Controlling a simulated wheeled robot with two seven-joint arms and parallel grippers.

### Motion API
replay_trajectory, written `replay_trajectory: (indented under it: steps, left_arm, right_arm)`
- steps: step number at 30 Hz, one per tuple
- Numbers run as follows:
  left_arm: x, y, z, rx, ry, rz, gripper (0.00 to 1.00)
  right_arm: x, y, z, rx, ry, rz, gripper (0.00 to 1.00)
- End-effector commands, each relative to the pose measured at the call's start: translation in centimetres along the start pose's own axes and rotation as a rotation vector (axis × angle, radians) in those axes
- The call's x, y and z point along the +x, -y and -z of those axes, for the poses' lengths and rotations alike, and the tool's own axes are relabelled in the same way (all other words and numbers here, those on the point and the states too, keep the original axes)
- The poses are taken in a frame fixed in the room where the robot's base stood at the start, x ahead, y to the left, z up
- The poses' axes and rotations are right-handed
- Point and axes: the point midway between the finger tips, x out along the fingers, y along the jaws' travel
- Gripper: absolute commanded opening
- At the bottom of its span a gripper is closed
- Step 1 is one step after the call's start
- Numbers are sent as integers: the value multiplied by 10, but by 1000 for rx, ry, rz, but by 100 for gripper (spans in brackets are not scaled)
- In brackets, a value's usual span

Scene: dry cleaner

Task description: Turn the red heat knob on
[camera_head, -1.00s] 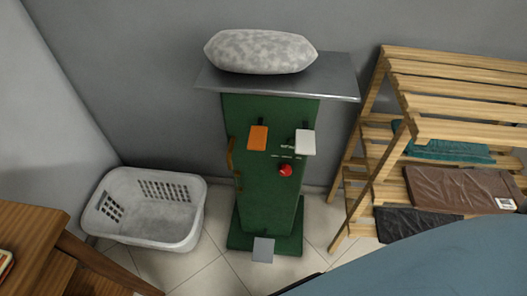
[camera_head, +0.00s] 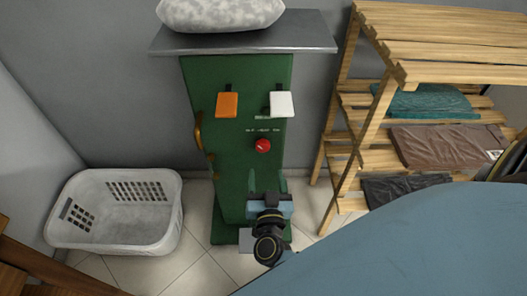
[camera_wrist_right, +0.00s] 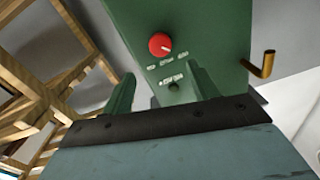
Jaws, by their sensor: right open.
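The red heat knob (camera_head: 263,145) is on the front of the green press cabinet (camera_head: 225,160), below an orange lever (camera_head: 227,105) and a white lever (camera_head: 281,104). In the wrist view the round knob (camera_wrist_right: 160,44) shows a white pointer mark, with small labels by it. My right gripper (camera_head: 267,184) is in front of the cabinet, below the knob. Its two greenish fingers are apart in the wrist view (camera_wrist_right: 162,90), with nothing between them and the knob beyond their tips. The knob is not touched. My left gripper is out of view.
A brass handle (camera_head: 198,131) sticks out on the cabinet's left side. A grey top plate (camera_head: 240,40) bears a pale padded cushion (camera_head: 220,12). A white laundry basket (camera_head: 118,240) stands left on the floor. A wooden rack (camera_head: 440,45) with folded garments stands close on the right.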

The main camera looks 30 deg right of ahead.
Motion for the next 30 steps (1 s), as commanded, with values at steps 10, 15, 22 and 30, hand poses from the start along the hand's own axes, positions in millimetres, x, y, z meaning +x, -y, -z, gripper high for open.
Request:
replay_trajectory:
  steps: [10,15,22,30]
  left_arm:
    - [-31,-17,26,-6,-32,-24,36]
    - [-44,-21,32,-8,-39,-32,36]
    - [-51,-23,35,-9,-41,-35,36]
    - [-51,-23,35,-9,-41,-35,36]
  right_arm:
    - [74,0,-2,-1,-2,3,59]
    - [95,0,-2,-1,0,3,59]
    - [103,1,-1,-2,1,3,59]
    - [103,0,-1,-1,1,3,49]
